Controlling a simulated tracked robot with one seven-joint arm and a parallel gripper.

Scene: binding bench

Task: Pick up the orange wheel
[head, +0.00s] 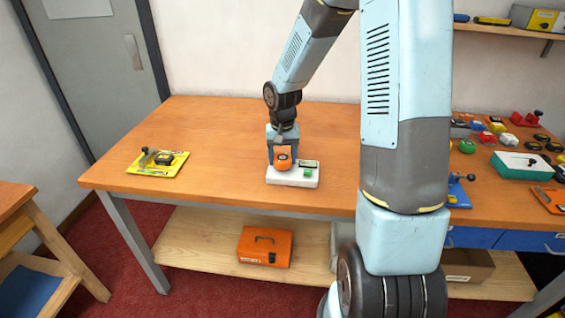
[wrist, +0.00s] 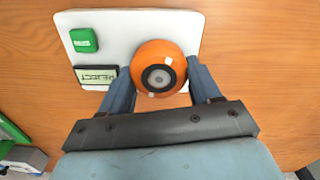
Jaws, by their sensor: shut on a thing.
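The orange wheel (wrist: 147,54) has a dark ring and a grey hub. It also shows in the head view (head: 283,154), at the left part of a white board (head: 307,182) on the bench. My gripper (wrist: 158,78) is shut on the wheel, with one finger on each side of it. In the wrist view the wheel overlaps the board; I cannot tell whether it touches the board or is just above it.
The board carries a green block (wrist: 84,40) and a label (wrist: 96,74) reading "REJECT". A yellow board (head: 158,170) with dark parts lies at the bench's left. Several coloured parts and a teal box (head: 522,165) crowd the right. The bench (head: 225,130) is clear around the white board.

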